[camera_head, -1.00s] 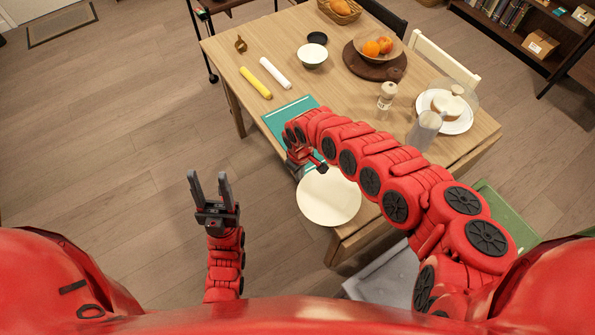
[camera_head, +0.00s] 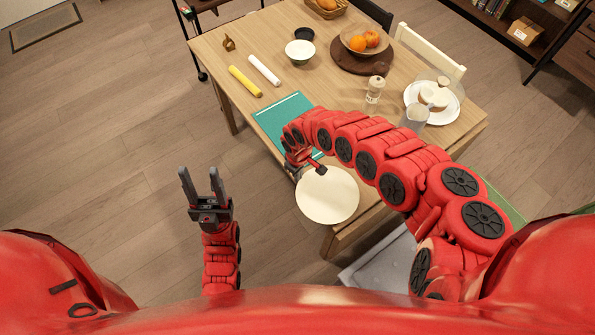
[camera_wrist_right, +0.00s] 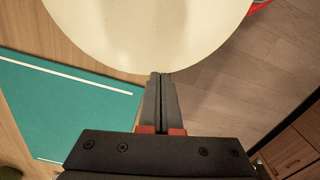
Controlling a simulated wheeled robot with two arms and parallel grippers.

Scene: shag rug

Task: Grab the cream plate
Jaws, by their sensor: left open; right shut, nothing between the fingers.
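The cream plate (camera_head: 328,199) is round and lies at the near left edge of the wooden table, seeming to reach past that edge over the floor. It fills the top of the right wrist view (camera_wrist_right: 150,25). My right gripper (camera_head: 320,169) is at the plate's far-left rim, its arm curving in above the table. In the right wrist view its fingers (camera_wrist_right: 162,76) are shut together with nothing between them, tips overlapping the plate's rim; whether they touch it I cannot tell. My left gripper (camera_head: 203,186) is open and empty, over the floor left of the table.
A teal mat (camera_head: 283,112) lies beyond the plate. Yellow and white rolls (camera_head: 245,81), a white bowl (camera_head: 300,53), a fruit bowl (camera_head: 364,40), a shaker (camera_head: 375,89), a clear pitcher (camera_head: 414,118) and a white plate with food (camera_head: 440,116) stand farther back.

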